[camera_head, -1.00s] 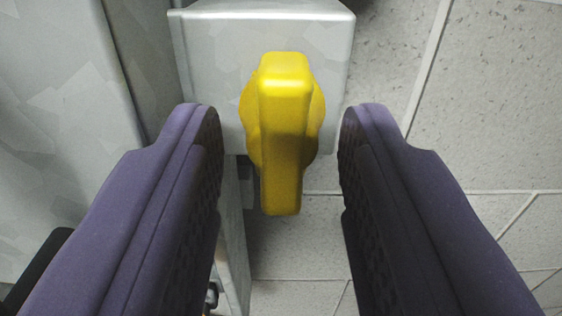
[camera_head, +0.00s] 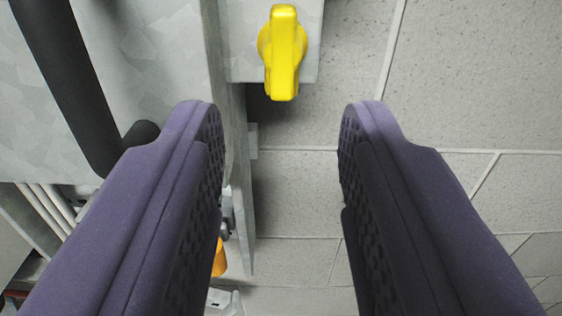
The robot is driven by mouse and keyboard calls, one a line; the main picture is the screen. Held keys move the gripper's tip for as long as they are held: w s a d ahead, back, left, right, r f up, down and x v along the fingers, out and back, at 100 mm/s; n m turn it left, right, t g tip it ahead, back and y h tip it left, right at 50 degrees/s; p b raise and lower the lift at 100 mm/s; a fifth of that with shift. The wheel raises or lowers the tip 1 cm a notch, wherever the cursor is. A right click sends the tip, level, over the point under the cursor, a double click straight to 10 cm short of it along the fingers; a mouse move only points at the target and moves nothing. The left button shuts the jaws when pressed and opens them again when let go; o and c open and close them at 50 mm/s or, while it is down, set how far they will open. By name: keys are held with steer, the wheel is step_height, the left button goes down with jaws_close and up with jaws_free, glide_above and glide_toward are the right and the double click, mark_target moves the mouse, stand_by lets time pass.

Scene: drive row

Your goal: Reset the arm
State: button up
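My gripper (camera_head: 281,120) is open, with two purple fingers spread apart and nothing between them. A yellow knob or handle (camera_head: 284,55) is at the top centre, mounted on a light grey metal box (camera_head: 245,50). The knob lies beyond the fingertips and apart from them. The top of the box is cut off by the frame edge.
A grey metal cabinet (camera_head: 150,60) with a black bar handle (camera_head: 65,75) stands at the left. An orange object (camera_head: 219,258) shows partly behind the left finger. Pale pipes (camera_head: 45,208) are at lower left. The tiled surface (camera_head: 460,80) at the right is clear.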

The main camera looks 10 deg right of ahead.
steer(key=s+a+n+g+y+b, duration=0.1)
steer(key=s+a+y+b, duration=0.1)
steer(key=s+b, duration=0.8)
steer(key=s+a+r+n+g+y+b, duration=0.1)
steer(key=s+a+y+b, duration=0.1)
steer(key=s+b, duration=0.8)
steer(key=shift+s+a+b, duration=0.4)
steer(key=shift+a+b, duration=0.1)
steer(key=shift+b, duration=0.2)
steer(key=shift+o, duration=0.2)
